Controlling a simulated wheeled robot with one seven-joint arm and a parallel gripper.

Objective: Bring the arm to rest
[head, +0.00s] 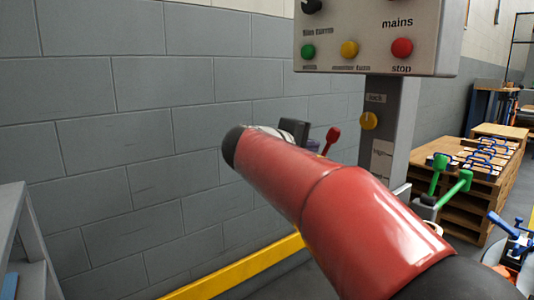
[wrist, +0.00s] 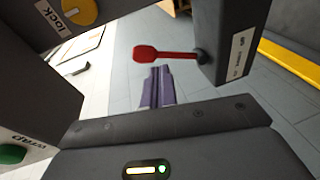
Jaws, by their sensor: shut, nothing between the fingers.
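My arm's red link (head: 330,205) reaches from the lower right across the middle of the head view. My gripper is mostly hidden behind it there. In the wrist view the purple fingers of my gripper (wrist: 158,74) are together, with nothing seen between them. A red-headed lever (wrist: 160,54) on a dark box lies just beyond the fingertips in the picture. I cannot tell whether they touch. The lever also shows in the head view (head: 332,136), just right of the arm's far end.
A control panel (head: 375,25) with coloured buttons stands on a grey post with a yellow lock knob (head: 369,120). Green-handled levers (head: 453,184) stand right of my arm. Wooden pallets (head: 470,195) are at the right. A grey block wall (head: 130,130) and yellow rail (head: 240,268) lie left.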

